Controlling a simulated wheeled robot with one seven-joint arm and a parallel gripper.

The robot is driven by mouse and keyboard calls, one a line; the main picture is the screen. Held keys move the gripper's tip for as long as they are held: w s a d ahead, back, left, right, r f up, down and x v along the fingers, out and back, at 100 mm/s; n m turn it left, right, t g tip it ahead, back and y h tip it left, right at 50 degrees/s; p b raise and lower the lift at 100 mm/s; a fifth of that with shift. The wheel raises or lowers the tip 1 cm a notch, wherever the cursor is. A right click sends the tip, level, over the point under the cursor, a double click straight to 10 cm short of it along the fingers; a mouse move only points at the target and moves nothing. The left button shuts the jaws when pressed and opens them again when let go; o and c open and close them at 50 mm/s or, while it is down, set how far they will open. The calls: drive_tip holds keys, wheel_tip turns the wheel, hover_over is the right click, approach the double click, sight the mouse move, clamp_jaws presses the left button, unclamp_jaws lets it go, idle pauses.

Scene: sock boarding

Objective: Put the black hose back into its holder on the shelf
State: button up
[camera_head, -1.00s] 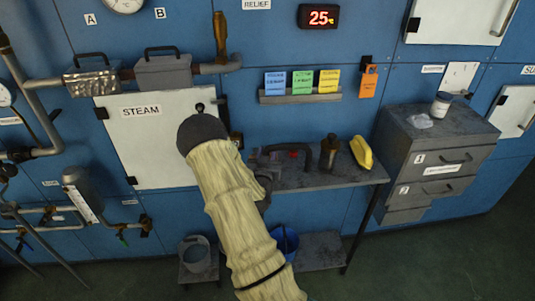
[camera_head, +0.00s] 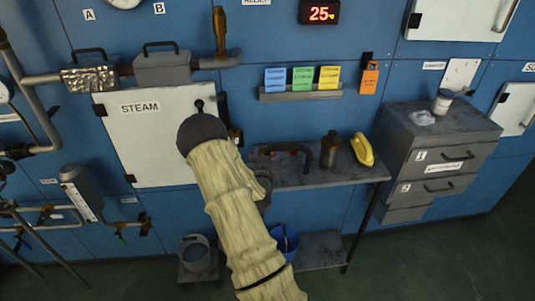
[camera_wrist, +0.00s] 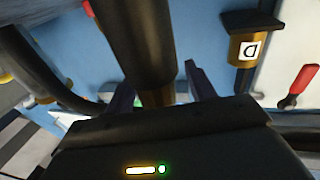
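The black hose (camera_head: 300,152) shows in the head view as a dark bend at the shelf (camera_head: 345,172), partly behind my arm. In the wrist view a thick black tube with a brass-coloured end (camera_wrist: 140,45), apparently the hose, comes down between the two fingers of my gripper (camera_wrist: 160,85). The fingers stand apart, with a gap visible beside the right finger. I cannot tell whether either finger touches the tube. Another dark curved tube (camera_wrist: 45,70) lies at the left. My gripper is mostly hidden by my arm in the head view. I cannot pick out the holder with certainty.
A brown bottle (camera_head: 329,150) and a yellow object (camera_head: 362,150) stand to the right on the shelf. A grey drawer cabinet (camera_head: 440,150) is further right. A blue bucket (camera_head: 287,238) is below.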

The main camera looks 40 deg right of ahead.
drive_tip(key=shift+s+a+f, duration=0.15)
drive_tip(key=shift+s+a, duration=0.15)
drive_tip(key=shift+a, duration=0.05)
drive_tip(key=p+v, duration=0.4)
drive_tip(key=v, duration=1.2)
drive_tip(key=shift+s+a, duration=0.2)
idle(0.6)
